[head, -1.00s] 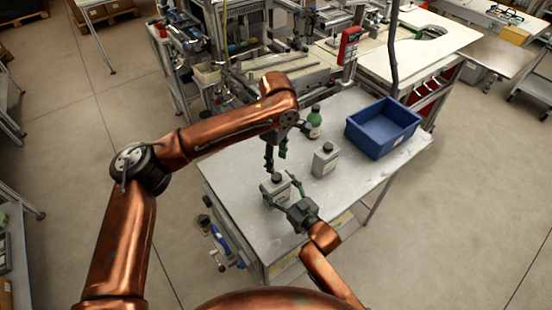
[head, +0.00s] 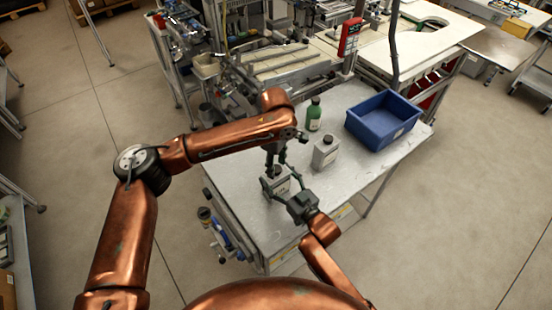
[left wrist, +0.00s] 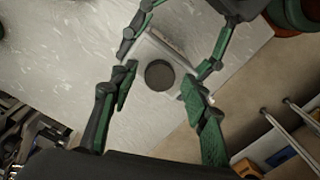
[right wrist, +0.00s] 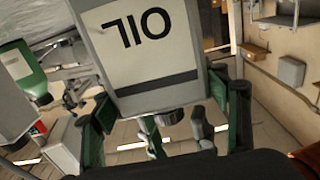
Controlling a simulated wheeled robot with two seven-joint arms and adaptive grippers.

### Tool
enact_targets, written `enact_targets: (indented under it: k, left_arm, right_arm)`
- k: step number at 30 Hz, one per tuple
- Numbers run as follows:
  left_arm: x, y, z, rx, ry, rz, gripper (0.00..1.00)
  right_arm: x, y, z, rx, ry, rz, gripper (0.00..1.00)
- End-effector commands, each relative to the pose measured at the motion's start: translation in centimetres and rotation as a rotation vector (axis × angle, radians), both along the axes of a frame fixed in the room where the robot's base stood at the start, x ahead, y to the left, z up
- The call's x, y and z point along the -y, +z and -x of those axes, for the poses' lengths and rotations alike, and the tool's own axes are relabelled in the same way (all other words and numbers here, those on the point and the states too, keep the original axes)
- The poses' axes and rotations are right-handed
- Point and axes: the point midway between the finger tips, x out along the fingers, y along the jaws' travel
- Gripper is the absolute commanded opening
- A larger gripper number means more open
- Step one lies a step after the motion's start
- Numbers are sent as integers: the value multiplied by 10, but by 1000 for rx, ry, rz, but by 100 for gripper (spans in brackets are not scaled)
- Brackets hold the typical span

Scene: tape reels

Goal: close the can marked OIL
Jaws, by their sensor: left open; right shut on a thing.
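The OIL can (head: 277,188) is a grey can standing at the table's near left edge. Its label (right wrist: 141,47) reads upside down in the right wrist view. A round black cap (left wrist: 160,75) is at its top; I cannot tell whether it is seated fully. My right gripper (head: 280,184) is shut on the can's sides from the front right. My left gripper (left wrist: 157,80) is open above the can, pointing down, with its fingers apart on both sides of the cap. In the head view the left fingers partly hide the cap.
A similar grey can (head: 325,153) with a dark cap stands behind and to the right. A green bottle (head: 314,115) stands farther back. A blue bin (head: 357,131) sits at the table's back right. The front right of the table (head: 345,188) is clear.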

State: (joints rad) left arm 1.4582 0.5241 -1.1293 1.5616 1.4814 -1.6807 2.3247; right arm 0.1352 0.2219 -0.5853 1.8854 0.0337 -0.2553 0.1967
Motion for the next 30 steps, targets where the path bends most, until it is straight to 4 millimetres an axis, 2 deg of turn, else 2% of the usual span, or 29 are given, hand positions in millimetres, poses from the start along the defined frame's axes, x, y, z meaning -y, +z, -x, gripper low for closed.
enact_targets:
  k: [12,30]
  left_arm:
    - [0,-7,0,0,0,0,42]
    - [0,-7,0,-2,0,-1,1]
  right_arm:
    - [0,-3,0,-5,0,3,0]
    - [0,-3,0,-5,-1,3,0]
